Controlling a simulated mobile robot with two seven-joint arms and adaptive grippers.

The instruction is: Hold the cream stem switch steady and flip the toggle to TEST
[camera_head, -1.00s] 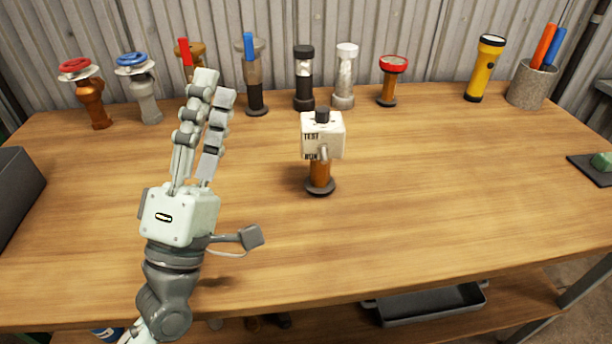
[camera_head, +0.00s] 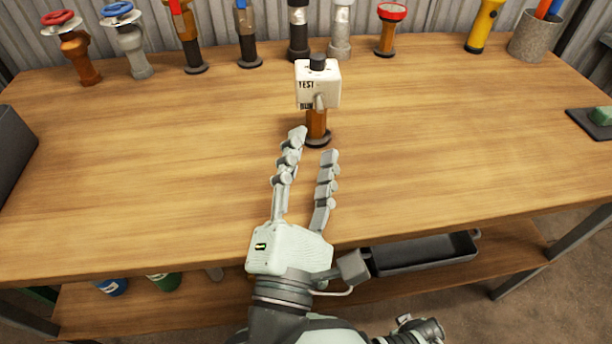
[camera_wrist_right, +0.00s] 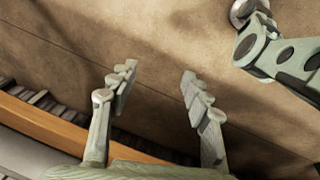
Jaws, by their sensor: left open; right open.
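The cream stem switch (camera_head: 330,85) stands upright on the table, a cream box with a dark knob on top, on a copper-coloured stem (camera_head: 317,124) with a dark round foot. Its front reads TEST above and RUN below. The small grey toggle (camera_head: 320,102) points down, level with RUN. My left gripper (camera_head: 313,144) is open in the head view, fingers pointing at the stem. Its left fingertip is just left of the stem, its right one nearer the front; contact is not clear. My right gripper (camera_wrist_right: 158,72) is open and empty in the right wrist view, over the floor.
Several valves and stems stand along the back, with a yellow torch (camera_head: 484,24) and a grey pen cup (camera_head: 533,37). A dark bin (camera_head: 12,150) is at the left edge. A black tray (camera_head: 425,253) is on the lower shelf. The table (camera_head: 150,190) is clear around the switch.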

